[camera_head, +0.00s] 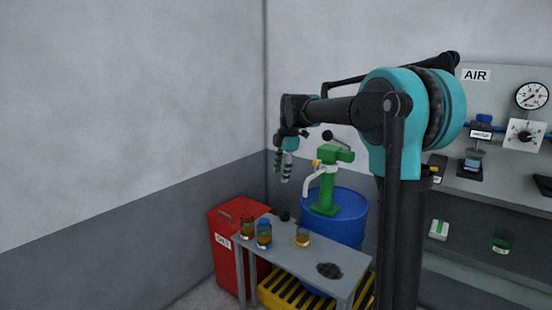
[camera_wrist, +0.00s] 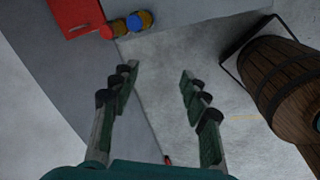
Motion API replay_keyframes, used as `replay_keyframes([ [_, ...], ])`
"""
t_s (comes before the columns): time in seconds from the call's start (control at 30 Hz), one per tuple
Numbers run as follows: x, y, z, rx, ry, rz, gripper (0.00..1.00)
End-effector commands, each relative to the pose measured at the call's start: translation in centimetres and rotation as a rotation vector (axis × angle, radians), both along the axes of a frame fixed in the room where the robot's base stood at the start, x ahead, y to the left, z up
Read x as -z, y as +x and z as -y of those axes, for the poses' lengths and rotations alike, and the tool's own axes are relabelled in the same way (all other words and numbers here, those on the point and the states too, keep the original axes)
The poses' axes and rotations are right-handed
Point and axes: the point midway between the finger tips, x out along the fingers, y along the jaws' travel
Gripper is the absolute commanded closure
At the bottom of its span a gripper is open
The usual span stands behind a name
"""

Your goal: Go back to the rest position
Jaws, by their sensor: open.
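My gripper (camera_head: 283,167) hangs in the air above the left part of a small grey table, with its fingers pointing down. In the wrist view my gripper (camera_wrist: 158,75) shows two dark green-grey fingers spread apart, with nothing between them. My arm is stretched out to the left in the head view. No object is in contact with the fingers in either view.
The grey table (camera_head: 318,255) holds several jars and a dark lump (camera_head: 329,270). A red bin (camera_head: 226,262) stands left, a blue drum (camera_head: 345,218) with a green pump (camera_head: 327,185) behind. A wooden barrel (camera_wrist: 280,78) shows right in the wrist view. A gauge panel (camera_head: 505,90) is right.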

Motion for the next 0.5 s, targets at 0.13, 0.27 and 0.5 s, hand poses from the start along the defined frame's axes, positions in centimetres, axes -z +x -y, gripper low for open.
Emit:
replay_keyframes([
  [0.13, 3.7, -4.5, 4.2, 0.336, 0.044, -0.008, 0.54],
  [0.27, 7.6, -9.3, 7.7, 0.672, 0.100, -0.012, 0.54],
  [0.5, 15.3, -19.8, 13.2, 1.285, 0.235, -0.014, 0.54],
])
